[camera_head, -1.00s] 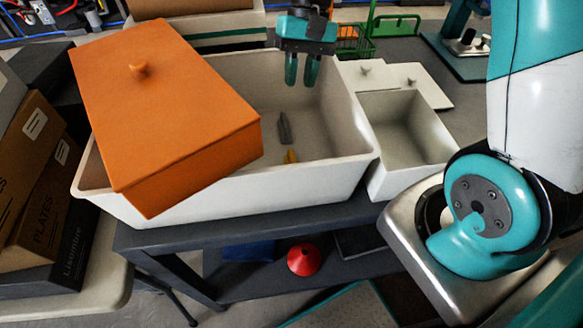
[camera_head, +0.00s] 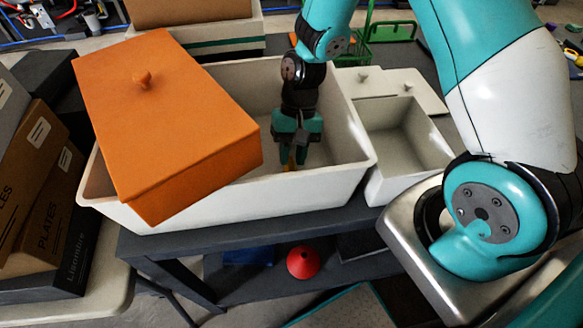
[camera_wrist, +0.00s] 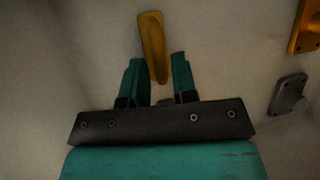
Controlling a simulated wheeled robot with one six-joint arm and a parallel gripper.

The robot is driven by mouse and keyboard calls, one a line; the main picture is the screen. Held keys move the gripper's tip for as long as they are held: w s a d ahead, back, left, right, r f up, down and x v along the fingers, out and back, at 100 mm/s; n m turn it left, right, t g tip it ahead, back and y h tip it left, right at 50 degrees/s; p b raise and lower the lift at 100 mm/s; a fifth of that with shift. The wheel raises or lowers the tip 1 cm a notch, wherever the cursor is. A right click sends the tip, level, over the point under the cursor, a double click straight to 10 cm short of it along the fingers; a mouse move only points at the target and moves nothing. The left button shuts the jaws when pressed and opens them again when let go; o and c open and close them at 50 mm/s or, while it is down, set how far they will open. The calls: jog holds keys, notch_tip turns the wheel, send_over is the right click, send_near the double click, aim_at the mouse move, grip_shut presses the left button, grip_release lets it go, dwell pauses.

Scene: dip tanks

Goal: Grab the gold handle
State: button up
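A gold handle (camera_wrist: 151,40) lies on the pale floor of the large white tank (camera_head: 330,185). In the wrist view its lower end reaches between the two teal fingers of my gripper (camera_wrist: 158,66), with gaps at the sides. In the head view my gripper (camera_head: 293,160) points down inside the tank, and only a bit of gold shows at its fingertips. The gripper looks open. A second gold piece (camera_wrist: 308,28) is cut off at the wrist view's right edge. A grey handle (camera_wrist: 288,94) sits below it.
An orange lidded box (camera_head: 165,120) rests tilted across the tank's left side. A smaller white tank (camera_head: 410,150) stands at the right. The large tank's walls surround my gripper.

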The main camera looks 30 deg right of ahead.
jog(key=shift+x, duration=1.35)
jog(key=shift+r, duration=0.1)
grip_shut()
